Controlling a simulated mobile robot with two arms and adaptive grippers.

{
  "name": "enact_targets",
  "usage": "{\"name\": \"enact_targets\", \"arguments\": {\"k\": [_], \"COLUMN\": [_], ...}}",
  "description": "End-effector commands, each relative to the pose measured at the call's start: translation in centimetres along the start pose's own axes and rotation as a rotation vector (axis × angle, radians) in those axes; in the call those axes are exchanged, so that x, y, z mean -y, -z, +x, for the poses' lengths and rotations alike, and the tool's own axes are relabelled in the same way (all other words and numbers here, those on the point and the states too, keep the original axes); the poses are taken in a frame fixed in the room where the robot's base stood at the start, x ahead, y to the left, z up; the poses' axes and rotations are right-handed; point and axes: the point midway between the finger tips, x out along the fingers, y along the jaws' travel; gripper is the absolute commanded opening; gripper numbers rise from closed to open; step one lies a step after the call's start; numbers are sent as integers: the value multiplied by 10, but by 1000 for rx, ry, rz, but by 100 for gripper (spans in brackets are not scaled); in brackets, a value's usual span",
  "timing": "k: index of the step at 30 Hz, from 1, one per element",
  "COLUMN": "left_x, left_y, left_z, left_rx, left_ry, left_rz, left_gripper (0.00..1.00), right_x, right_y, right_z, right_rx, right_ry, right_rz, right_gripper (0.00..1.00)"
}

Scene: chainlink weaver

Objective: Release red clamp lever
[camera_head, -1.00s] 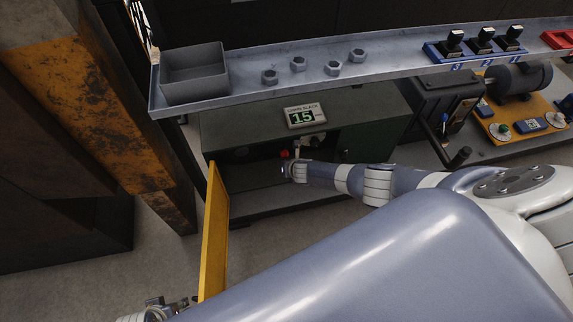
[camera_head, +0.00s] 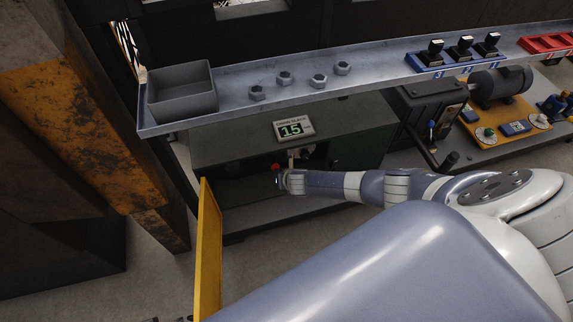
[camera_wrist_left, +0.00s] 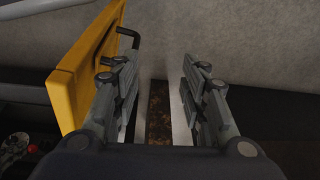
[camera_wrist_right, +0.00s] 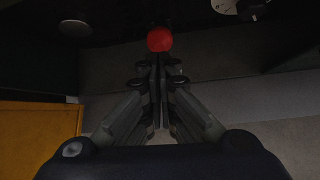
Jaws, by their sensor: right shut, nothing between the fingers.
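The lever's arm is hidden in the dark there. My right gripper (camera_wrist_right: 160,64) is shut with nothing between its fingers. In the head view its wrist reaches into the cabinet from the right. My left gripper (camera_wrist_left: 156,78) is open and empty, beside the yellow door (camera_wrist_left: 78,75) and its black handle (camera_wrist_left: 131,38).
The yellow door (camera_head: 208,250) stands open at the cabinet's left. Above, a metal shelf (camera_head: 225,108) carries a grey bin (camera_head: 182,97), several nuts and a blue switch block (camera_head: 455,60). A rusty orange post (camera_head: 90,130) stands at left. A motor bench (camera_head: 510,120) is at right.

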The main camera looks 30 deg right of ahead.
Motion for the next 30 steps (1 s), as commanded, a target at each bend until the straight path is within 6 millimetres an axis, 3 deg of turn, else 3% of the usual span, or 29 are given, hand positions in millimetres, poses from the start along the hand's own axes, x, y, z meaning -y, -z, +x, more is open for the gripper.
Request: {"name": "enact_targets", "arguments": {"k": [18, 30], "left_x": [0, 0], "left_y": [0, 0], "left_z": [1, 1], "left_rx": [0, 0], "left_ry": [0, 0], "left_rz": [0, 0], "left_gripper": [40, 40], "right_x": [1, -1], "right_y": [10, 12], "right_z": [-71, -81], "right_rx": [-15, -19], "right_ry": [0, -1], "right_rz": [-1, 9], "right_gripper": [0, 0]}}
